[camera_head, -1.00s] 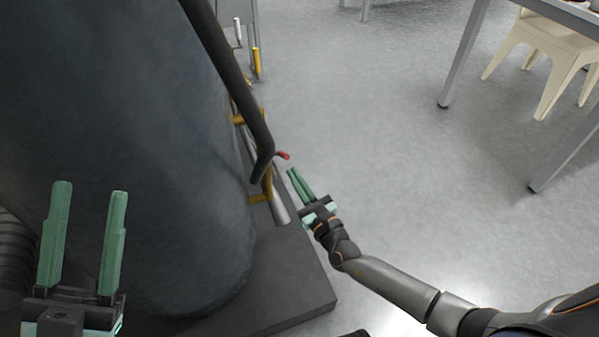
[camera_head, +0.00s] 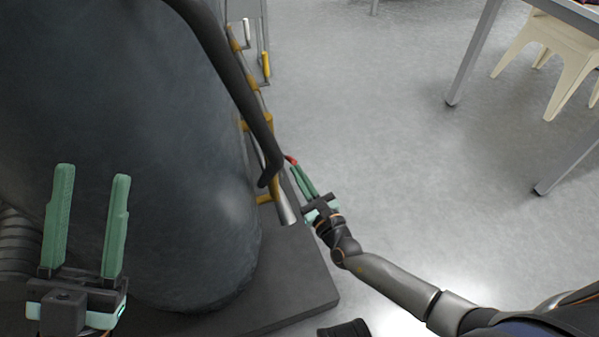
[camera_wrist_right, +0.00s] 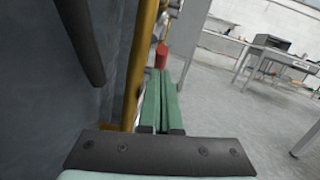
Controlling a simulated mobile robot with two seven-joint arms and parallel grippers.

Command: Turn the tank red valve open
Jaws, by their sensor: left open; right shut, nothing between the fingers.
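The red valve handle (camera_head: 290,159) sticks out to the right of the pipework beside the big dark tank (camera_head: 150,120). In the right wrist view the red handle (camera_wrist_right: 161,55) shows just beyond my fingertips. My right gripper (camera_head: 298,169) is shut and empty, its tips right at the handle; I cannot tell whether they touch it. Its closed green fingers also show in the right wrist view (camera_wrist_right: 160,72). My left gripper (camera_head: 93,172) is open and empty in front of the tank. The valve body is largely hidden behind the black pipe (camera_head: 235,75).
Yellow pipes (camera_head: 265,198) and a yellow-handled lever (camera_head: 266,65) run along the tank's right side. The tank stands on a dark base (camera_head: 300,270). A cream stool (camera_head: 545,55) and table legs stand at upper right. The floor between is clear.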

